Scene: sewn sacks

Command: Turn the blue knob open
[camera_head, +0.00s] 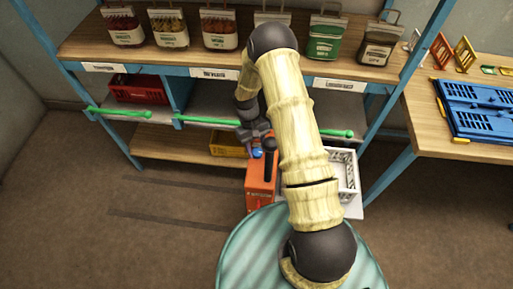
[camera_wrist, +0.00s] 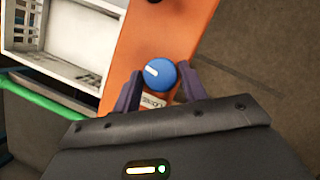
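The blue knob (camera_wrist: 158,75) is round with a white pointer line and sits on an orange box (camera_wrist: 185,30). In the wrist view the line points up and to the left. My gripper (camera_wrist: 158,88) is open, its two dark fingers on either side of the knob's near part. I cannot tell whether the fingers touch it. In the head view the orange box (camera_head: 259,190) stands on the floor before the shelf, and a bit of the blue knob (camera_head: 257,154) shows beneath my gripper (camera_head: 262,146). My arm hides part of the box.
A white crate (camera_head: 346,172) stands right of the orange box. A table (camera_head: 460,110) is at right. Floor at left is clear.

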